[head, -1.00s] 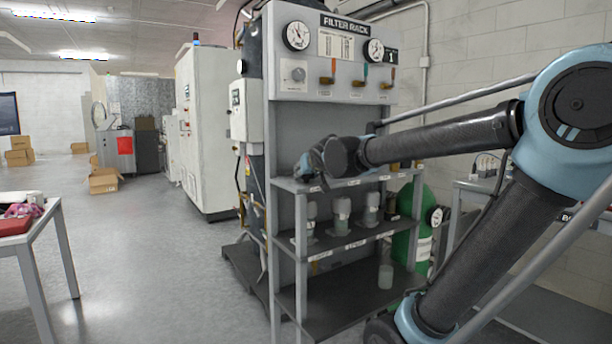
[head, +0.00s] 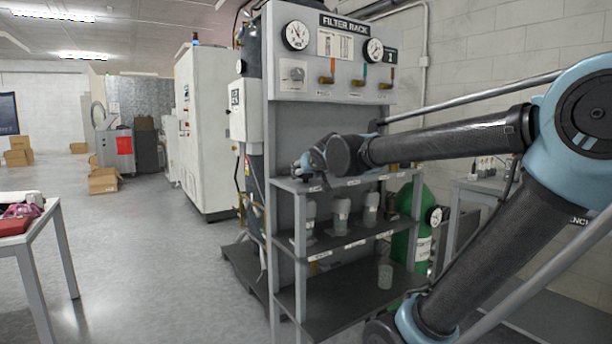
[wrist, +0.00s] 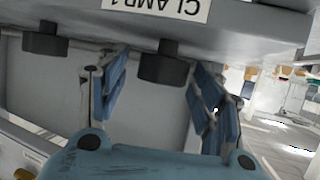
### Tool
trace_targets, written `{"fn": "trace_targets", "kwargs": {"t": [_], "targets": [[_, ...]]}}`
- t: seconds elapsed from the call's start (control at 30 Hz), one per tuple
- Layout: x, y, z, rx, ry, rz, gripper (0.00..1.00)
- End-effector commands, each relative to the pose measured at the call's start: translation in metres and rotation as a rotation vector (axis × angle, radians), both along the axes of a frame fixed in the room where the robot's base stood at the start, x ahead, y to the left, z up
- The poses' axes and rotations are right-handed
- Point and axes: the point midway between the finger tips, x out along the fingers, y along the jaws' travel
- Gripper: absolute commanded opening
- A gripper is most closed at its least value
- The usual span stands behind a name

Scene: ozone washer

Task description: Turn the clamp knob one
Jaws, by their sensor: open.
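The dark, blocky clamp knob one (wrist: 165,66) hangs from the shelf edge in the wrist view, just below the upside-down label reading CLAMP 1 (wrist: 158,8). My gripper (wrist: 162,78) is open, with one blue finger on each side of this knob. Gaps show between the knob and both fingers, and I see no contact. In the head view, my gripper (head: 302,167) is at the left front corner of the filter rack's upper shelf (head: 345,182). The knob cannot be made out there.
A second dark knob (wrist: 44,39) sits to the left along the same edge. The filter rack (head: 330,60) carries gauges and valve handles; cups (head: 341,216) stand on its middle shelf. A green cylinder (head: 404,235) is at its right. Open floor lies left.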

Motion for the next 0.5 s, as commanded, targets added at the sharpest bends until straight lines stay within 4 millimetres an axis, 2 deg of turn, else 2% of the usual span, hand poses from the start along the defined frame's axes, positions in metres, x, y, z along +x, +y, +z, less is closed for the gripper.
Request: {"fn": "trace_targets", "kwargs": {"t": [0.5], "targets": [[-0.056, -0.017, 0.024, 0.001, 0.000, 0.002, 0.61]]}}
